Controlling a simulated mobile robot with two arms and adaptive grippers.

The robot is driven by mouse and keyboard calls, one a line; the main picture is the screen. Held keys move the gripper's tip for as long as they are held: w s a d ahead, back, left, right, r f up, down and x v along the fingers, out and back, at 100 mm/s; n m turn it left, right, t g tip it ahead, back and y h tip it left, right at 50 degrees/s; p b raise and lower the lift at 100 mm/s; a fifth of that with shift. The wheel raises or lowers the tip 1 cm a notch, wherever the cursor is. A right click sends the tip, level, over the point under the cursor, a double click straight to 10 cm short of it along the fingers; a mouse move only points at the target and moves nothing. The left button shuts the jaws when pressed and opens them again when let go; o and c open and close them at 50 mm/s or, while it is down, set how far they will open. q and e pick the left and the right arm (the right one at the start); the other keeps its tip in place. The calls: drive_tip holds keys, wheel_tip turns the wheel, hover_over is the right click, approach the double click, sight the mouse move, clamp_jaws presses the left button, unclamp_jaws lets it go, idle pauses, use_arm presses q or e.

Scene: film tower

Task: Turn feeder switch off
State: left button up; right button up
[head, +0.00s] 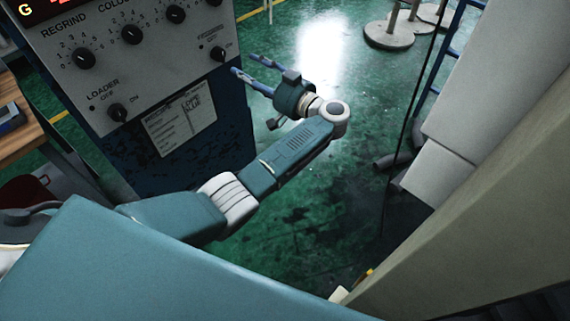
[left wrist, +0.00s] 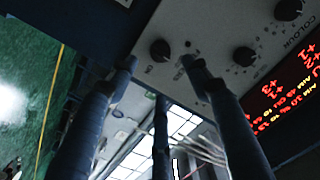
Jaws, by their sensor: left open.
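The feeder switch (head: 218,53) is a small black round knob at the right edge of the grey control panel (head: 170,60) in the head view. A black knob that looks like it shows in the left wrist view (left wrist: 160,50), between the fingertips in the picture. I cannot tell which way its pointer faces. My left gripper (head: 243,65) is open and empty, its blue fingers pointing at the panel just right of the switch. In the left wrist view my left gripper (left wrist: 158,70) has its fingers spread. They look apart from the knob. My right gripper is not in view.
Several numbered knobs line the panel top, below a red display (left wrist: 285,100). A wooden bench (head: 20,125) stands left. The green floor (head: 330,200) is open right of the cabinet.

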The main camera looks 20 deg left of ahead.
use_arm(q)
drive_tip(key=w+d+f+m+t+h+p, duration=0.1)
drive_tip(key=d+f+m+t+h, duration=0.25)
drive_tip(key=f+t, duration=0.2)
drive_tip(key=w+d+f+m+t+h+p, duration=0.1)
drive_tip(key=d+f+m+t+h, duration=0.3)
drive_tip(key=f, duration=0.3)
drive_tip(key=s+d+f+m+h, duration=0.2)
drive_tip(key=s+f+h, duration=0.2)
drive_tip(key=f, duration=0.5)
drive_tip(key=s+d+f+m+h, duration=0.2)
drive_tip(key=s+f+h, duration=0.1)
drive_tip(key=f, duration=0.6)
drive_tip(key=shift+s+d+h+p, duration=0.35)
drive_tip(key=shift+s, duration=0.45)
drive_tip(key=shift+g, duration=0.25)
